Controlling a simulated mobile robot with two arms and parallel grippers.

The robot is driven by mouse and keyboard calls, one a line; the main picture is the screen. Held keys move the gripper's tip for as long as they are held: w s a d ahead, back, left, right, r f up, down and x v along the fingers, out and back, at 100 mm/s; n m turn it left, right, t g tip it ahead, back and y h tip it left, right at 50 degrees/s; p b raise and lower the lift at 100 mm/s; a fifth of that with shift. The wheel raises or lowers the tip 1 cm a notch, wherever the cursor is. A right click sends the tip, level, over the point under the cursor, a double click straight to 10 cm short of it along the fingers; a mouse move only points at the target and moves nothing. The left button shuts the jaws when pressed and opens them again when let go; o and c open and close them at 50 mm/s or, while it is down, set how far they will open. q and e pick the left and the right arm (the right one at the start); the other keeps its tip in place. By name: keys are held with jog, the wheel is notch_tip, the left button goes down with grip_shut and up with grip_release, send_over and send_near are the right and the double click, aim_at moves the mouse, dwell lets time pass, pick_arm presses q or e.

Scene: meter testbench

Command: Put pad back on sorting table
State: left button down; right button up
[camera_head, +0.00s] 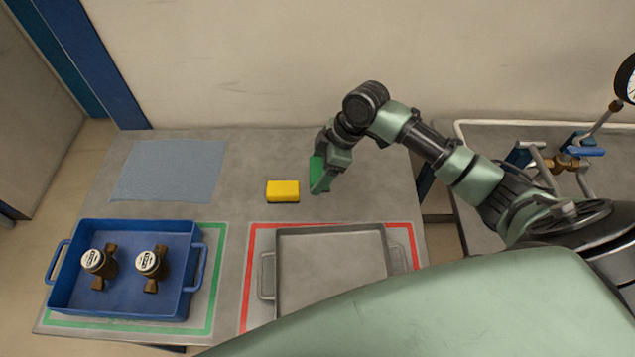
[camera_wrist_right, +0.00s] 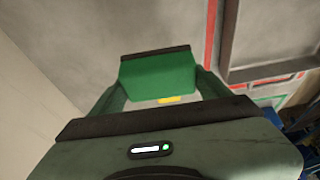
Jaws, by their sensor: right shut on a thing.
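My right gripper (camera_head: 322,180) is shut on a green pad (camera_head: 317,172). The pad has a dark edge strip and also shows between the fingers in the right wrist view (camera_wrist_right: 158,75). The gripper points down over the back part of the grey sorting table (camera_head: 225,205). I cannot tell whether the pad touches the tabletop. A yellow block (camera_head: 283,191) with a dark underside lies on the table just left of the gripper. My left gripper is not in view.
A blue tray (camera_head: 193,262) with two brass meters stands in the green outline. An empty grey tray (camera_head: 330,262) stands in the red outline. A blue-grey mat (camera_head: 170,170) lies at the back left. A bench with pipes (camera_head: 570,160) is at the right.

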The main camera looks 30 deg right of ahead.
notch_tip(320, 180, down, 7)
jog(key=shift+r+p, duration=0.2)
jog(key=shift+p, duration=0.2)
jog(key=shift+f, duration=0.3)
jog(key=shift+f, duration=0.1)
jog(key=o, duration=1.2)
jog(key=shift+d+r, duration=0.15)
jog(key=shift+r, duration=0.35)
jog(key=b+v, duration=0.1)
jog(key=v, duration=1)
jog(key=shift+r+b, duration=0.15)
jog(key=shift+b, duration=0.2)
